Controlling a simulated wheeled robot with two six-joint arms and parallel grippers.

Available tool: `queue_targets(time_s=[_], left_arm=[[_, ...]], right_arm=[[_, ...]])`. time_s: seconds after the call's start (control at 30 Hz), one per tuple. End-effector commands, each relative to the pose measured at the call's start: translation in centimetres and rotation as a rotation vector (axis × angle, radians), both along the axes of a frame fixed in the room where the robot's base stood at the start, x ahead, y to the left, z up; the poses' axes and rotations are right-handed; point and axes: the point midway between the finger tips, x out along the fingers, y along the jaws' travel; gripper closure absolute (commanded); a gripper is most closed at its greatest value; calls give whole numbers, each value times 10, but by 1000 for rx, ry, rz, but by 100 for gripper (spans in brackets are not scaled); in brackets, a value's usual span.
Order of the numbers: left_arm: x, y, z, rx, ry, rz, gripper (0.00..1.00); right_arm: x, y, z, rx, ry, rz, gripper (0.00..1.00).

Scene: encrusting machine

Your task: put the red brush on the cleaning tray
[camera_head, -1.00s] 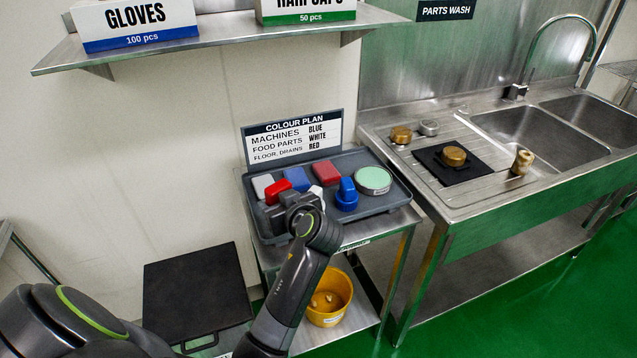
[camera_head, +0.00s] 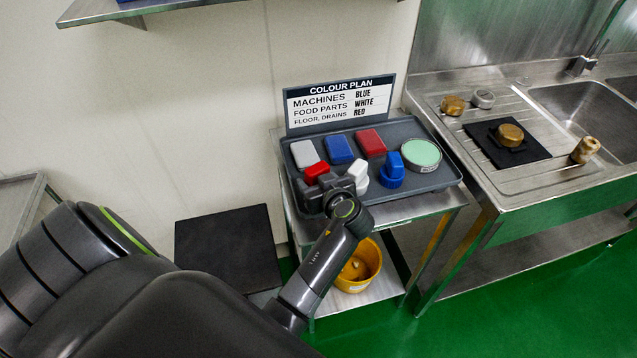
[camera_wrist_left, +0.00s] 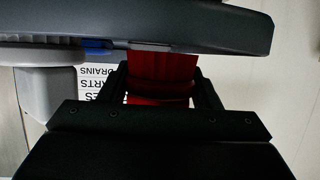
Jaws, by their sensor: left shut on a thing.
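The red brush (camera_head: 316,170) is at the left front part of the grey cleaning tray (camera_head: 420,184). My left gripper (camera_head: 322,186) is shut on it and hides its lower part. In the left wrist view the red brush (camera_wrist_left: 160,78) sits between the two fingers (camera_wrist_left: 162,90), with the grey tray (camera_wrist_left: 150,22) close against it at the top of the picture. I cannot tell whether the brush rests on the tray or hangs just above it. A white brush (camera_head: 358,175) and a blue brush (camera_head: 392,170) stand to its right. My right gripper is not in view.
Grey, blue and red blocks (camera_head: 339,148) and a green-topped round tin (camera_head: 421,155) stand on the tray. The colour plan sign (camera_head: 340,103) is behind. A yellow bucket (camera_head: 360,268) is below. The sink bench (camera_head: 480,160) is at the right.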

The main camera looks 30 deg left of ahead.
Motion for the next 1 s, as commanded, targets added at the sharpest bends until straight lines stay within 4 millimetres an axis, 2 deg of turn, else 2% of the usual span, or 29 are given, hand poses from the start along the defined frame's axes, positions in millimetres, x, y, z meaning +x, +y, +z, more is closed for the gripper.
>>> queue_targets(time_s=[0.2, 0.5, 0.53, 0.6, 1.0], left_arm=[[0, 0, -20, 1, 0, -1, 70], [0, 0, -22, 1, -1, -1, 70], [0, 0, -22, 1, -1, 0, 42], [0, 0, -21, 1, -1, 0, 34], [0, 0, -19, 1, -1, -1, 34]], right_arm=[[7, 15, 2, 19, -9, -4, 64], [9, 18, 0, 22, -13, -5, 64], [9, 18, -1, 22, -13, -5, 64], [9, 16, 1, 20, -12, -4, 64], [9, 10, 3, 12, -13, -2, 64]])
